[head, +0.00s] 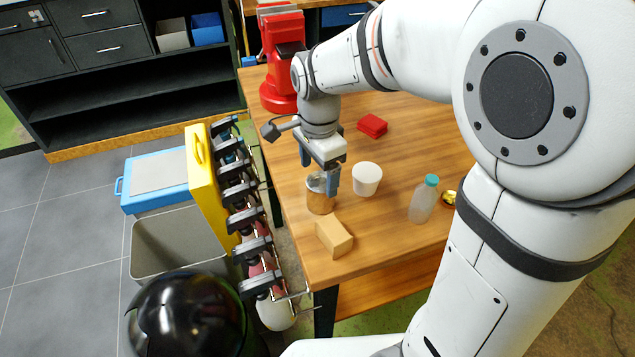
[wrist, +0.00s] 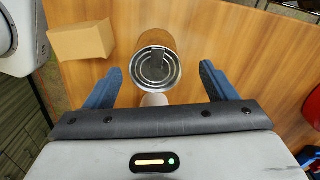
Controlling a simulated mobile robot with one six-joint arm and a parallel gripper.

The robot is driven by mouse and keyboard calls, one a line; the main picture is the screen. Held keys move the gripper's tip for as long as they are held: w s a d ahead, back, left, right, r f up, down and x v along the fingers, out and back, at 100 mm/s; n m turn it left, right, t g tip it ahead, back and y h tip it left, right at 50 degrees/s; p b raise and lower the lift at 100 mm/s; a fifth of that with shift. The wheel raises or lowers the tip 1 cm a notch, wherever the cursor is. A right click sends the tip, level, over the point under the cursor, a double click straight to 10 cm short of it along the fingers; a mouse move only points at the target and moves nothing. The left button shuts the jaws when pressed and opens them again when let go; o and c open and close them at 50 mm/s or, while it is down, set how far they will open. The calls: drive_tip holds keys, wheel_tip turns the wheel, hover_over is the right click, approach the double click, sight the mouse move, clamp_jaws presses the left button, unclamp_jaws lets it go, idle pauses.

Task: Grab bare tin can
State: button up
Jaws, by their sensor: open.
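The bare tin can (head: 319,200) stands upright on the wooden table near its left edge in the head view. In the wrist view the can (wrist: 157,62) shows its round metal end, ahead of and between the two blue fingers. My gripper (head: 321,176) is right at the can in the head view, with a finger in front of the can's right side. In the wrist view my gripper (wrist: 158,82) is open, with a gap on each side of the can. I cannot tell the exact height of the fingertips against the can's rim.
A cardboard-coloured box (head: 334,238) sits just in front of the can. A white tub (head: 367,179) stands close on its right. A bottle with a teal cap (head: 423,200), a red block (head: 372,125) and a red machine (head: 280,60) are on the table (head: 400,150).

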sight(323, 181)
drive_tip(key=f, duration=0.5)
drive_tip(key=shift+s+d+f, duration=0.25)
drive_tip(key=shift+d+f, duration=0.05)
drive_tip(key=shift+d, duration=0.1)
drive_tip(key=shift+f, duration=0.55)
drive_tip(key=shift+c, duration=0.6)
drive_tip(key=c, duration=0.9)
